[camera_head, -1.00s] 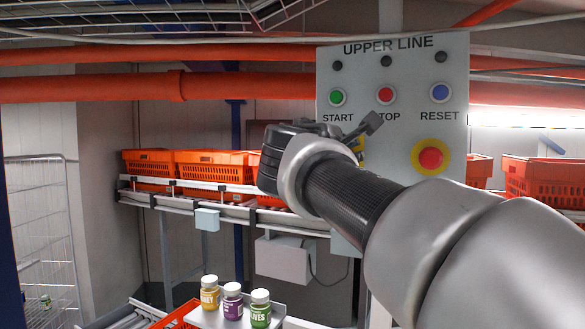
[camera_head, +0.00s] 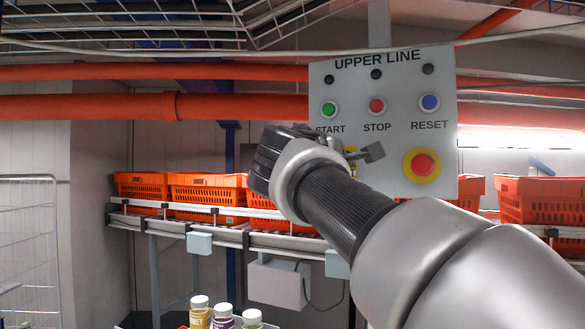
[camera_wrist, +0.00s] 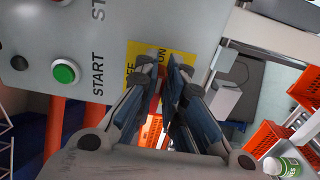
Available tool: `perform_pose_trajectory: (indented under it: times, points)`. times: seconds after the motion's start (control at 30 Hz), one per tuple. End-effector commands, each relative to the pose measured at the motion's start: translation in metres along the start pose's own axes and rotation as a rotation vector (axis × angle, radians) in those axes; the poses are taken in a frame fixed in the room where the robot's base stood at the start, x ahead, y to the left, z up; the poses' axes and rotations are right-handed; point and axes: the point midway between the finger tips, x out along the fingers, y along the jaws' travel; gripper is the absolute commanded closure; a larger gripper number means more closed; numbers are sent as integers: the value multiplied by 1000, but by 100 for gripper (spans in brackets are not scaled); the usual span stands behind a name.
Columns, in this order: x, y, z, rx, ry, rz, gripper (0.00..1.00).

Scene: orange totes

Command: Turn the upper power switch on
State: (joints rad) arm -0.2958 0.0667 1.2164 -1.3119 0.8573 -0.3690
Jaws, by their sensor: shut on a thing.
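The grey UPPER LINE control panel (camera_head: 390,98) stands in front of me in the head view. The power switch sits on a yellow plate (camera_wrist: 140,52) with partly covered OFF/ON lettering, seen sideways in the wrist view. My gripper (camera_wrist: 163,76) is at this plate, its fingers closed together on the switch. The fingers hide most of the switch, with only a little red showing between them, so its turned position cannot be read. In the head view my gripper (camera_head: 268,162) is at the panel's lower left, and my arm hides most of the plate.
The green START button (camera_head: 329,109) is close to my gripper. The red STOP (camera_head: 376,106), blue RESET (camera_head: 429,102) and emergency stop (camera_head: 422,165) are farther right. Orange totes (camera_head: 205,189) stand on a conveyor behind. Several bottles (camera_head: 223,315) stand low in front.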

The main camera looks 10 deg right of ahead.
Motion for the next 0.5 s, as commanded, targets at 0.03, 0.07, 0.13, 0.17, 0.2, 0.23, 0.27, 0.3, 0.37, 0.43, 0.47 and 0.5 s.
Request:
perform_pose_trajectory:
  times: [0.03,0.07,0.13,0.17,0.2,0.23,0.27,0.3,0.37,0.43,0.47,0.5]
  points:
    - [0,0,0,2,0,-1,100]
    - [0,0,0,2,0,-1,100]
    - [0,0,0,2,0,-1,100]
    - [0,0,0,2,0,-1,100]
    - [0,0,0,1,0,-1,90]
    - [0,0,0,1,0,-1,88]
    - [0,0,0,1,0,-1,86]
    - [0,0,0,1,0,-1,83]
    - [0,0,0,1,0,-1,79]
    - [0,0,0,0,0,-1,74]
    - [0,0,0,0,0,-1,72]
    - [0,0,0,0,0,-1,70]
